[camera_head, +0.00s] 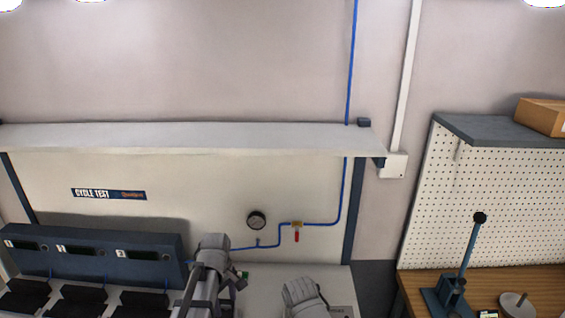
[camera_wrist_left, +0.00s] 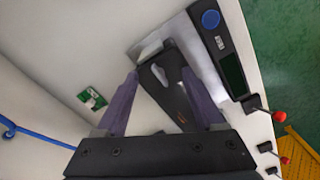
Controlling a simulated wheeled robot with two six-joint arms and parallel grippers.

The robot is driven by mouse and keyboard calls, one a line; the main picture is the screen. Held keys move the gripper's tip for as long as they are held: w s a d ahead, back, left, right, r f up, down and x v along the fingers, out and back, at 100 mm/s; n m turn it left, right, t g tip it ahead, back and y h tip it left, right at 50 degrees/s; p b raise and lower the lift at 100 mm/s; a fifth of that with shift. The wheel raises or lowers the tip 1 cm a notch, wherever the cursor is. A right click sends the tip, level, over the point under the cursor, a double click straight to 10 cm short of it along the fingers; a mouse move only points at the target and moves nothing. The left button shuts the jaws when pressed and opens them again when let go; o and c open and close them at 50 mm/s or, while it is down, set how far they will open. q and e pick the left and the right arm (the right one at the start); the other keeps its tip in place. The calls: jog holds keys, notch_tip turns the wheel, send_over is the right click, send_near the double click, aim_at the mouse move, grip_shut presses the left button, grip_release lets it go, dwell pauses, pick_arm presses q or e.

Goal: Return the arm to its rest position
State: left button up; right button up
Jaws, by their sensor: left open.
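My left arm rises from the bottom of the head view, with its gripper (camera_head: 236,283) low over the bench beside the row of test stations. In the left wrist view the left gripper (camera_wrist_left: 160,76) is open, its two fingers spread apart. A dark flat object (camera_wrist_left: 165,85) with a light oblong part shows between and beyond the fingers. I cannot tell whether the fingers touch it, but they are not closed on it. My right gripper is not seen.
A dark blue panel of test stations (camera_head: 95,254) stands left of the arm. A shelf (camera_head: 190,137) overhangs the bench.

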pick_arm(q)
jog(key=n, duration=0.5)
dwell(0.6)
